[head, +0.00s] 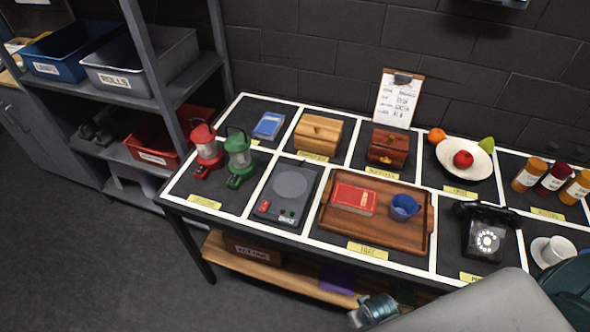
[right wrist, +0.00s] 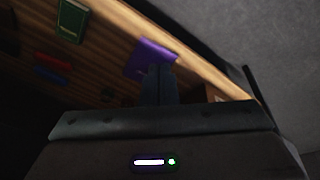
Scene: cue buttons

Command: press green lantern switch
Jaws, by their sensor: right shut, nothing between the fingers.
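The green lantern (head: 239,160) stands upright at the left end of the table, in the front row, just right of the red lantern (head: 206,150). Its switch is too small to make out. My right gripper (right wrist: 158,70) is shut and empty in the right wrist view. Its fingertips overlap a purple book (right wrist: 151,58) in that view; whether they touch it I cannot tell. The right gripper is far from the green lantern, low near the table's front side. My left gripper is not in view.
Right of the lanterns are a dark device with a round plate (head: 290,183) and a wooden tray (head: 385,232). A blue box (head: 269,125) lies behind them. The table's lower wooden shelf (head: 222,256) holds books. A grey rack (head: 150,60) stands left; floor space (head: 90,270) is clear.

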